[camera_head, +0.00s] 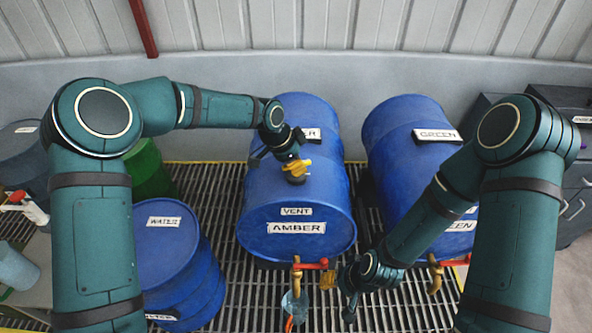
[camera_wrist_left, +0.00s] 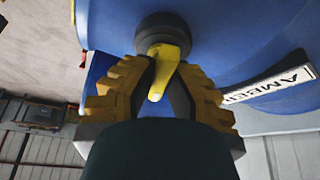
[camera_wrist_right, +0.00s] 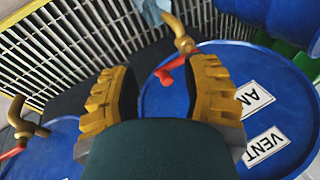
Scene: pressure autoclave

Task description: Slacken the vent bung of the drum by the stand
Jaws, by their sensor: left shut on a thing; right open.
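The blue drum labelled AMBER and VENT (camera_head: 260,200) lies on its side over a floor grating. Its vent bung, yellow on a dark round base, is on its upper side, and the yellow part (camera_wrist_left: 165,68) shows plainly in the left wrist view. My left gripper (camera_head: 297,168) is shut on the bung, one finger on each side of it. My right gripper (camera_head: 340,292) is open and empty, low in front of the drum, right of its brass tap (camera_head: 297,272) with red handle (camera_head: 313,265). The right wrist view shows its fingers apart.
A blue drum labelled GREEN (camera_head: 400,130) lies to the right, with its own tap (camera_head: 435,275). An upright blue WATER drum (camera_head: 165,250) stands at left, a green container (camera_head: 150,170) behind it. A clear vessel (camera_head: 294,306) is below the amber tap. Dark cabinets (camera_head: 580,190) stand right.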

